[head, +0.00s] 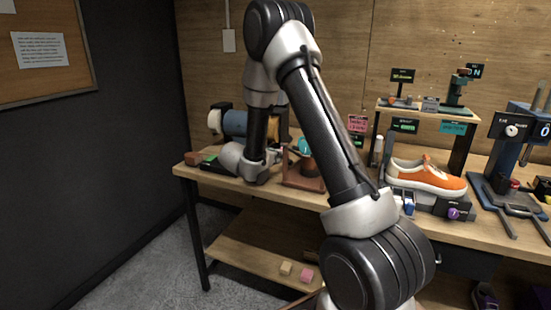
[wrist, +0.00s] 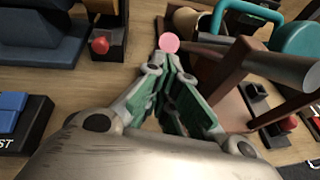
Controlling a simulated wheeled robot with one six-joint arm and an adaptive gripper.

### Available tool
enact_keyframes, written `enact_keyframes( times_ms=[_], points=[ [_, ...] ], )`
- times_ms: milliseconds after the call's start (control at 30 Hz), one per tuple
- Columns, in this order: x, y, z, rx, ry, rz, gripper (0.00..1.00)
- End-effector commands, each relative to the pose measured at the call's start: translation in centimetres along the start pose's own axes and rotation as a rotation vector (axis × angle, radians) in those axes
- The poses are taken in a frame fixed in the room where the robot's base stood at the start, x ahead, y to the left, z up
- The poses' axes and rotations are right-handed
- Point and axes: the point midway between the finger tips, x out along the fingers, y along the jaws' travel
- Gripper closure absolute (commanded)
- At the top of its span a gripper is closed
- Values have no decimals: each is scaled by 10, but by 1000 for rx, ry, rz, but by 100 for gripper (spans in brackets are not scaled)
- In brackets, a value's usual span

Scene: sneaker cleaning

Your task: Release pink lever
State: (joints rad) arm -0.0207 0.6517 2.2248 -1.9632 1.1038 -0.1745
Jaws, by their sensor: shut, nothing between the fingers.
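The pink lever shows in the wrist view as a round pink knob (wrist: 169,42) at the top centre. My gripper (wrist: 168,60) is shut and empty, with its green-padded fingers drawn together at the tips. The fingertips are just below the knob in the picture; I cannot tell whether they touch it. The lever's shaft is not clearly visible. In the head view, my arm reaches down to the left part of the bench, and I cannot make out the fingers or the pink knob there.
A brown frame (wrist: 222,85) and a teal part (wrist: 297,40) stand close on the right. A red knob (wrist: 100,45) on a dark block is at left, above a blue-topped box (wrist: 14,108). An orange sneaker (head: 425,175) stands farther right on the bench.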

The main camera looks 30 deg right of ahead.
Motion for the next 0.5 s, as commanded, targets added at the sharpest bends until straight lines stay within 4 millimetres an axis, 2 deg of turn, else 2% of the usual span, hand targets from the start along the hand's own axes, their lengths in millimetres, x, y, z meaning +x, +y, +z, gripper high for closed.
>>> enact_keyframes(
  times_ms=[500],
  points=[
    [4, 2, 14, -9, 91, -13, 100]
  ],
)
